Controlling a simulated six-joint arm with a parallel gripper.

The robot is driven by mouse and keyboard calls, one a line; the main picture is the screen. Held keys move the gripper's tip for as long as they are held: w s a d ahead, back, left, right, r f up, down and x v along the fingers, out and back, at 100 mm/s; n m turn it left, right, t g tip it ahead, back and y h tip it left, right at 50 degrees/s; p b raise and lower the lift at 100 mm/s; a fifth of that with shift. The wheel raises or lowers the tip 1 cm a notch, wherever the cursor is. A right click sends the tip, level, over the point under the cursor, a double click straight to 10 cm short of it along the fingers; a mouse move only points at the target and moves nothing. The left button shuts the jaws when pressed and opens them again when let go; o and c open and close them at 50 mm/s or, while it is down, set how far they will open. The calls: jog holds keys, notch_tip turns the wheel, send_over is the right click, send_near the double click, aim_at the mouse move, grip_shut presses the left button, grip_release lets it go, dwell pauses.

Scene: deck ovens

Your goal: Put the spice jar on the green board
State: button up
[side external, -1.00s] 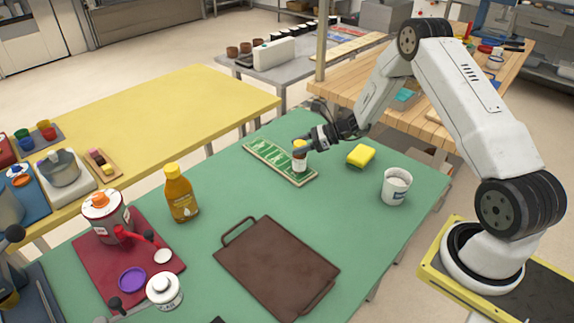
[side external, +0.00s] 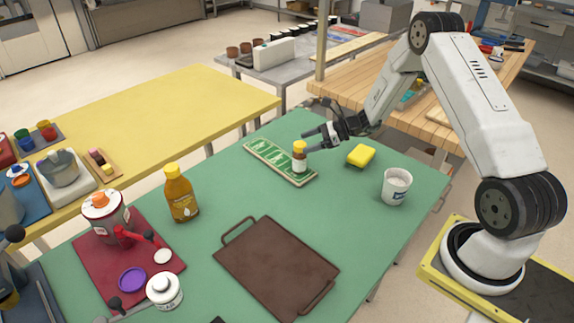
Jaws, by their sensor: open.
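The board is a long green panel with pale markings and a light rim, lying on the green table. My gripper (side external: 313,139) is open and empty, its fingers pointing left, just above and to the right of the jar. It looks clear of the jar.
A yellow sponge (side external: 361,155) and a white tub (side external: 396,186) stand right of the board. A brown tray (side external: 276,268) lies in front. A honey-coloured bottle (side external: 181,194) and a red mat (side external: 98,272) with containers are at left. Table space between bottle and board is free.

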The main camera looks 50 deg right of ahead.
jog(key=v, duration=0.9)
dwell(0.4)
jog(key=s+a+r+n+g+h, duration=0.2)
jog(key=s+a+n+h, duration=0.1)
jog(key=s+a+n, duration=0.2)
jog(key=s+a+r+n+g+h, duration=0.1)
jog(key=s+a+n+g+h, duration=0.1)
jog(key=s+a+n, duration=0.3)
jog(key=s+a+r+n+g+h, duration=0.2)
jog(key=s+a+n+h, duration=0.2)
jog(key=a+n, duration=0.6)
jog(key=s+n, duration=0.1)
jog(key=n, duration=0.6)
jog(key=shift+s+a+r+g, duration=0.3)
jog(key=shift+a+g, duration=0.1)
